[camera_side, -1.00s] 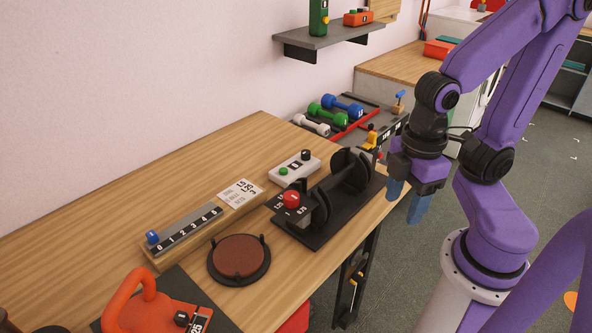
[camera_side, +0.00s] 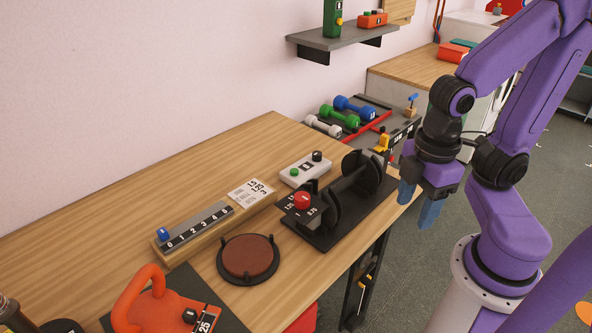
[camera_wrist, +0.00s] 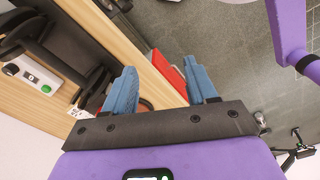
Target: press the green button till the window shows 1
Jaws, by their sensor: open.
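The green button (camera_side: 294,172) is on the near left end of a white box (camera_side: 311,172) on the wooden table. A small dark window (camera_side: 306,165) lies beside it, its figure too small to read surely. A black knob (camera_side: 317,156) stands at the box's far end. The wrist view shows the green button (camera_wrist: 46,89) and the window (camera_wrist: 31,77) at the far left. My gripper (camera_side: 418,206) is open and empty, fingers down, off the table's right edge, well right of the box. Its two blue fingers (camera_wrist: 160,75) are apart in the wrist view.
A black stand (camera_side: 347,205) with upright plates and a red knob (camera_side: 302,201) stands between my gripper and the box. Bare table lies behind the box.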

